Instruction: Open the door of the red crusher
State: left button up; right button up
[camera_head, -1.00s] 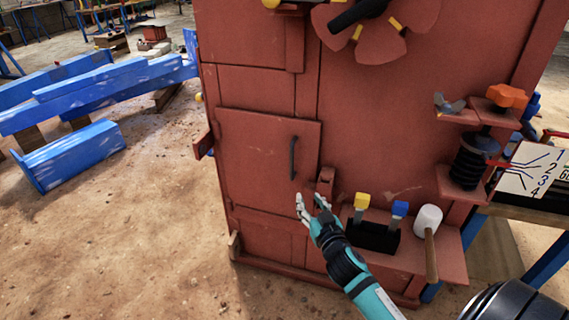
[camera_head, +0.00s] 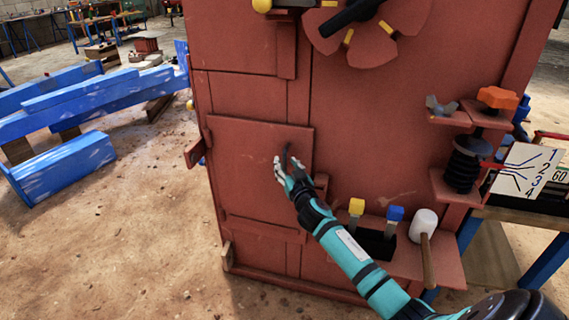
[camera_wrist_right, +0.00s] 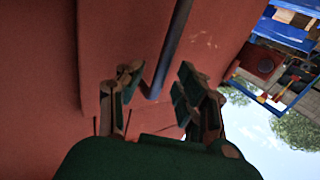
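The red crusher (camera_head: 370,110) stands in the middle of the head view. Its door (camera_head: 243,178) is a flat red panel, flush with the front. The dark bar handle (camera_head: 285,153) is on the door's right side, partly hidden by my right gripper (camera_head: 281,166). In the right wrist view the right gripper (camera_wrist_right: 155,88) is open, its fingers spread on either side of the handle's end (camera_wrist_right: 160,80). I cannot tell whether the fingers touch the handle. My left gripper is not in view.
A ledge right of the door holds a black block with yellow and blue tabs (camera_head: 376,236) and a white mallet (camera_head: 424,225). Blue beams (camera_head: 110,95) lie at the left. The sandy floor (camera_head: 120,250) left of the crusher is mostly clear.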

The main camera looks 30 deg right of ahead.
jog(key=shift+x, duration=1.1)
grip_shut()
